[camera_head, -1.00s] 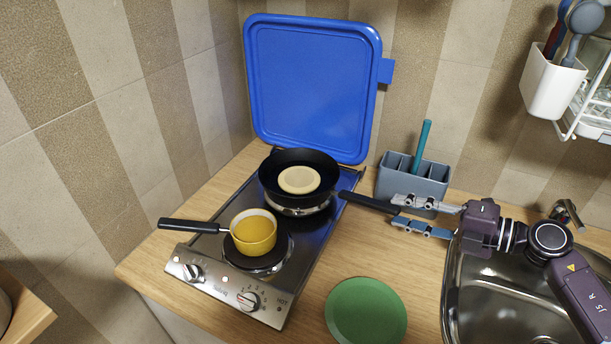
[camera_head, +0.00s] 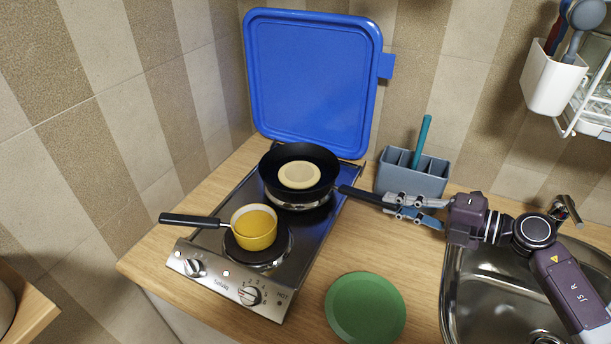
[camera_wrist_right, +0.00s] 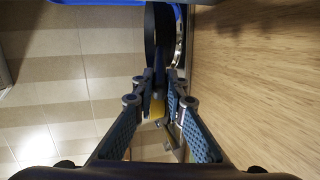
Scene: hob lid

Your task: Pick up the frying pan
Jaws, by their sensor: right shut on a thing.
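The black frying pan (camera_head: 271,178) is over the rear burner of the hob, with a round cream-coloured item (camera_head: 299,176) inside it. Its dark handle (camera_head: 358,194) points right. My right gripper (camera_head: 396,206) is shut on the handle near its end. In the right wrist view the fingers (camera_wrist_right: 159,88) close around the handle, and the dark pan (camera_wrist_right: 158,30) is beyond them. I cannot tell whether the pan's base is clear of the burner. My left gripper is not in view.
A yellow saucepan (camera_head: 256,234) stands on the front burner, handle to the left. The blue hob lid (camera_head: 312,80) stands upright behind. A grey utensil holder (camera_head: 430,180) is close behind my right gripper. A green round item (camera_head: 365,308) lies on the counter near the sink (camera_head: 490,290).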

